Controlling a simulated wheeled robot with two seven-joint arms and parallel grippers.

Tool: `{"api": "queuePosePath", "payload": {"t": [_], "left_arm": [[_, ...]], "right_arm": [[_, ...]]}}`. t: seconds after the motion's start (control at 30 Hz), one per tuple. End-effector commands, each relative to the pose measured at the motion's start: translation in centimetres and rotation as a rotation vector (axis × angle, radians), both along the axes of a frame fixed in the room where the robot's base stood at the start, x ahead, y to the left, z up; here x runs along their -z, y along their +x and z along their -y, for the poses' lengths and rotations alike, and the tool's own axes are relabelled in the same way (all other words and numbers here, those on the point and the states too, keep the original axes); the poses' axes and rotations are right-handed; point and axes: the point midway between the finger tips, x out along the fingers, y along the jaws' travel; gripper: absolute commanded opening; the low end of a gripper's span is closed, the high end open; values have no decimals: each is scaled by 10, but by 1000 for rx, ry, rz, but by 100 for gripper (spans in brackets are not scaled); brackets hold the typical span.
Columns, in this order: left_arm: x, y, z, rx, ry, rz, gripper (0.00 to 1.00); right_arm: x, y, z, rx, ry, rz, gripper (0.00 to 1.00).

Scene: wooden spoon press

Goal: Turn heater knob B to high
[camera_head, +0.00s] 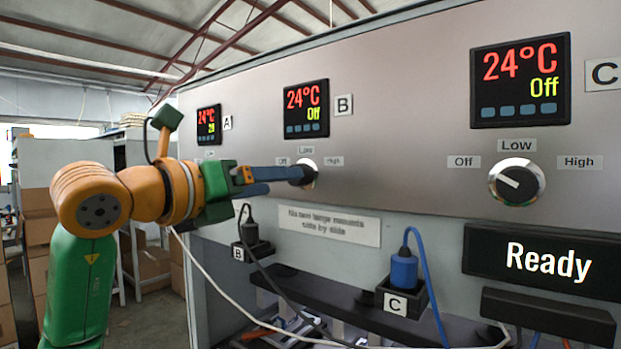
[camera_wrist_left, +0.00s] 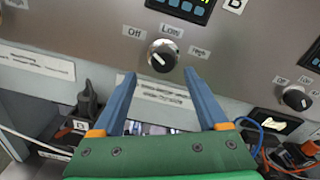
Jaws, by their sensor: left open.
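Heater knob B (camera_head: 303,174) sits on the metal panel below display B (camera_head: 306,109), which reads 24°C Off. In the left wrist view knob B (camera_wrist_left: 162,55) is a round black dial with a silver rim and a white pointer line directed toward the Off label at upper left. Labels Low and High are above and to its right. My left gripper (camera_head: 285,173) reaches the knob's area from the left. In the left wrist view my left gripper (camera_wrist_left: 160,74) is open, its blue fingers either side of the knob's line; I cannot tell whether they touch it. My right gripper is not in view.
Knob C (camera_head: 516,182) and its display C (camera_head: 520,81), reading 24°C Off, are to the right. Display A (camera_head: 209,125) is at the far left. A Ready sign (camera_head: 540,258), a black plug B (camera_head: 250,233) and a blue plug C (camera_head: 404,268) with cables are below.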

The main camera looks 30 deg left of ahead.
Motion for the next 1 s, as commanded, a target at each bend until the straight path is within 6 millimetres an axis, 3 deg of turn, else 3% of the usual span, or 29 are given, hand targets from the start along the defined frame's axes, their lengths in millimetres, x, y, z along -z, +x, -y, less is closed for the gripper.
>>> {"api": "queuePosePath", "payload": {"t": [0.23, 0.57, 0.83, 1.0], "left_arm": [[-3, 47, 5, 5, 0, -4, 76], [1, 57, 6, 5, 2, 1, 76], [1, 57, 6, 6, 2, 1, 3], [0, 57, 6, 6, 6, 2, 0]], "right_arm": [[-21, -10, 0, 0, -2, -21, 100], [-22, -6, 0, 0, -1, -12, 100], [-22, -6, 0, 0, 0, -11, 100], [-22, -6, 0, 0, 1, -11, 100]]}}
